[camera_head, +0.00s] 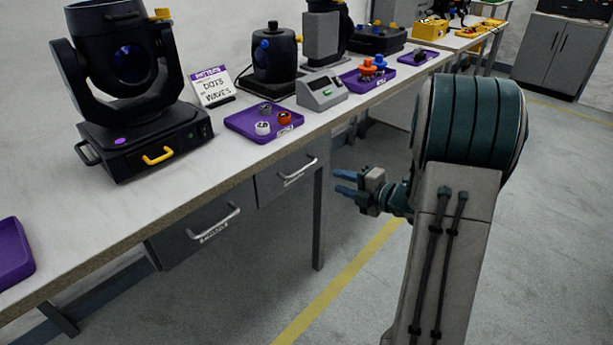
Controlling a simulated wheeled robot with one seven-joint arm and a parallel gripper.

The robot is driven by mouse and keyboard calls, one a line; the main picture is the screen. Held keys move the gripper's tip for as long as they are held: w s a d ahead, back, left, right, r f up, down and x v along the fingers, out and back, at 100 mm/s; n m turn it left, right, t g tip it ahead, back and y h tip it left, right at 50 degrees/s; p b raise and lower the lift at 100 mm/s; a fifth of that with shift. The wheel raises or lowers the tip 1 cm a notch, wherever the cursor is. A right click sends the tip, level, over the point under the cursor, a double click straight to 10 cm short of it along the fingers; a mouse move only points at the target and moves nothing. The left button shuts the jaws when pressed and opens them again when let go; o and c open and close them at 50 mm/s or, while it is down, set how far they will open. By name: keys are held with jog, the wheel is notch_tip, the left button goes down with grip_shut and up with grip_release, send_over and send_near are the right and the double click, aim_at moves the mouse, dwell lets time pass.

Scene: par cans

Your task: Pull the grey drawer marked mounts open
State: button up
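Two grey drawers hang under the front edge of the bench. The nearer, larger drawer (188,238) has a silver bar handle (216,222) and a small label below it. The farther drawer (272,184) also has a silver bar handle (298,172) and a label. Both labels are too small to read surely, so I cannot tell which says mounts. Both drawers look closed. My gripper (342,181) is to the right of the farther drawer, beyond the bench leg in the picture, pointing left. Its blue fingers are apart and empty, touching nothing.
The bench (60,235) carries a black moving-head light (118,140), a purple tray (245,129) with small parts, and a grey meter (321,93). A grey bench leg (319,220) stands right of the drawers. The floor (365,295) around it is clear.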

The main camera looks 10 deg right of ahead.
jog(key=b+x, duration=0.1)
jog(key=x, duration=1.1)
jog(key=shift+w+a+b, duration=0.25)
jog(key=shift+w+b, duration=0.05)
jog(key=shift+b, duration=0.05)
grip_shut()
